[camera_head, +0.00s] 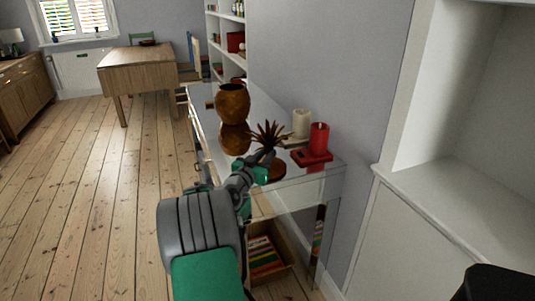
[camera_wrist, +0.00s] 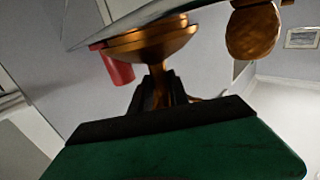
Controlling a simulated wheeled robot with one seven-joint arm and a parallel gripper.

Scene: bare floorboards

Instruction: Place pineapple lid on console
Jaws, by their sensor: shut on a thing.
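The pineapple lid (camera_head: 268,133), brown with a crown of spiky leaves, is upright over the near part of the mirrored console (camera_head: 300,187). My gripper (camera_head: 262,160) is shut on it below the leaves. In the wrist view, the dark fingers (camera_wrist: 158,92) close around the narrow stem of the lid, and its flared copper base (camera_wrist: 152,42) is at or very close to the console surface. I cannot tell whether they touch. The round brown pineapple jar (camera_head: 233,103) stands farther back on the console, with its reflection below it.
A red candle (camera_head: 319,138) and a cream candle (camera_head: 301,123) stand to the right of the lid, near the wall. A box of books (camera_head: 265,255) sits beneath the console. A white shelf unit (camera_head: 440,190) is at right. Open floorboards (camera_head: 90,200) lie to the left.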

